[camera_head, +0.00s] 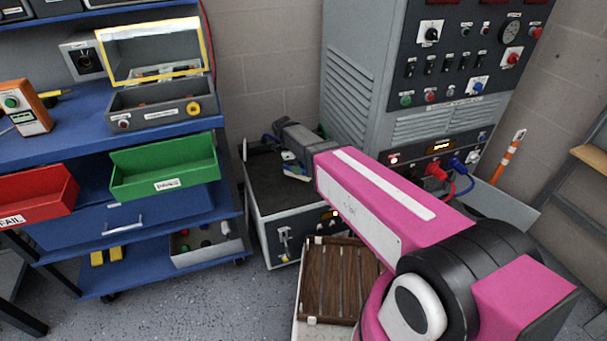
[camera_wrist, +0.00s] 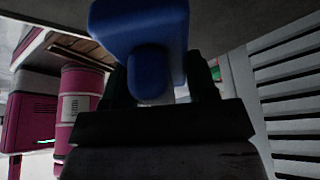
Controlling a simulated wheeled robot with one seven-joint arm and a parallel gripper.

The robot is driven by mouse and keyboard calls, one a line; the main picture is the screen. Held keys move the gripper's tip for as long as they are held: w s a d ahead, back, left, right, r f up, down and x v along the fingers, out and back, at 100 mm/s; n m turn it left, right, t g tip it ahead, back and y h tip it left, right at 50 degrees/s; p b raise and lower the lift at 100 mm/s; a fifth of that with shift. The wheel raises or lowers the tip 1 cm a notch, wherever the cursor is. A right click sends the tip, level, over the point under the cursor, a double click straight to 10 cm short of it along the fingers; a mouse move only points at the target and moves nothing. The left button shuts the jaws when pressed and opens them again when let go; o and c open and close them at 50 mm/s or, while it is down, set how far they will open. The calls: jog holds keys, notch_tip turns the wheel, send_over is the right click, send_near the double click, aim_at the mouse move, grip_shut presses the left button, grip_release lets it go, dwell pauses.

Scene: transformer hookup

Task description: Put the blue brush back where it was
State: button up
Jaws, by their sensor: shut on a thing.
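The blue brush (camera_wrist: 140,30) fills the upper middle of the wrist view, seen close up as a broad blue block with a rounded end. My gripper (camera_wrist: 160,82) is shut on it, with a dark finger on each side. In the head view my gripper (camera_head: 274,138) is above the dark top of a grey box-shaped unit (camera_head: 252,195), beside the large grey cabinet. The brush is small and mostly hidden there, and I cannot tell whether it touches anything.
The large grey control cabinet (camera_head: 345,95) stands close right of my gripper. A blue shelf cart with a green bin (camera_head: 165,166) and red bin (camera_head: 38,196) is at left. A wooden slatted tray (camera_head: 338,280) lies in front. Floor at lower left is clear.

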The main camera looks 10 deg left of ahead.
jog(key=shift+w+d+f, duration=0.65)
jog(key=shift+w+f, duration=0.1)
jog(key=shift+w, duration=0.2)
jog(key=shift+f, duration=2)
jog(key=o, duration=1)
jog(key=v, duration=1.2)
jog(key=shift+d+r, duration=0.1)
